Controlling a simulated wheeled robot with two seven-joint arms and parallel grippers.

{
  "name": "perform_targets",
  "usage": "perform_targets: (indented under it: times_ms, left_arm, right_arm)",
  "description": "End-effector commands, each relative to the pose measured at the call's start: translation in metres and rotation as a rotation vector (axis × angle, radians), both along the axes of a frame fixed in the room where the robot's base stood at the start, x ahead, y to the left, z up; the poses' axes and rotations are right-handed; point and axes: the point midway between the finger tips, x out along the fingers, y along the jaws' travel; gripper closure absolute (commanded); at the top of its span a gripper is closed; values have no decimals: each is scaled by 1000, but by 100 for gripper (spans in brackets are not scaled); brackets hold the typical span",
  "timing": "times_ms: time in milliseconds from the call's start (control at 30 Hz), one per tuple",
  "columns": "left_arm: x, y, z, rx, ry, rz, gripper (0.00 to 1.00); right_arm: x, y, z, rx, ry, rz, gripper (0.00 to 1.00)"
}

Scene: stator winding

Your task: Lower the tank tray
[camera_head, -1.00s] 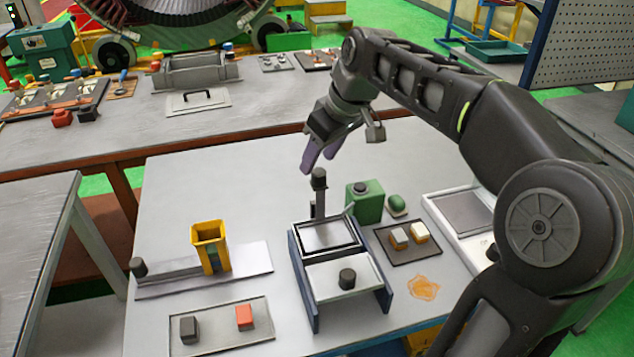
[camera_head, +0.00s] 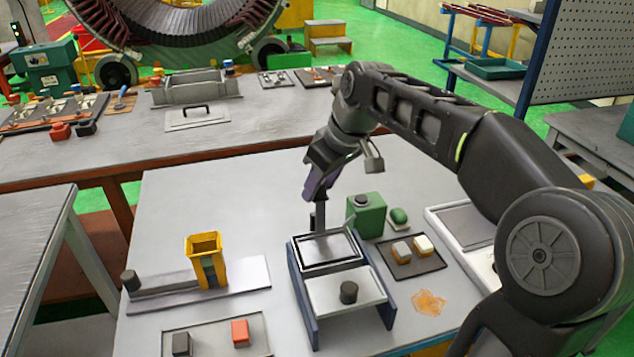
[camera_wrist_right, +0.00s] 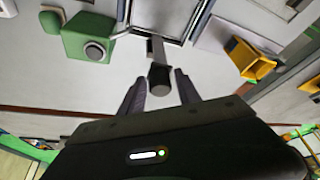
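The framed grey tray (camera_head: 328,251) sits across two blue side walls (camera_head: 302,300). An upright post (camera_head: 318,214) stands at its back edge. In the head view the top of the post is hidden by my right gripper (camera_head: 318,188). In the right wrist view, the post's black knob (camera_wrist_right: 160,77) lies between the tips of my right gripper (camera_wrist_right: 159,88). Gaps show on both sides of the knob, so the fingers are open. My left gripper is in neither view.
A green container (camera_head: 367,216) stands close right of the post. A plate with a black knob (camera_head: 348,292) is in front of the tray. A yellow holder (camera_head: 206,262) stands left.

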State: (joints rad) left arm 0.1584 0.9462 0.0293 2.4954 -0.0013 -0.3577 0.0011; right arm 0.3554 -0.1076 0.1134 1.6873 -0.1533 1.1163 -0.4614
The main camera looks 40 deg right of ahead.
Motion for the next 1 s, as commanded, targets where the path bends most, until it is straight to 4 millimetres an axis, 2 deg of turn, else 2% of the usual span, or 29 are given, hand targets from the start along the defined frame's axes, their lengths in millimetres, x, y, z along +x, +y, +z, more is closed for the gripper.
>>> perform_targets:
  times_ms: [133,367,1000]
  left_arm:
    - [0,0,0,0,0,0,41]
    - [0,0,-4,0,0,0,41]
    - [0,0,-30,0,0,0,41]
  right_arm:
    - [0,0,0,-1,0,0,83]
    - [0,-1,-5,-1,0,0,83]
    - [0,-1,-38,-1,1,1,83]
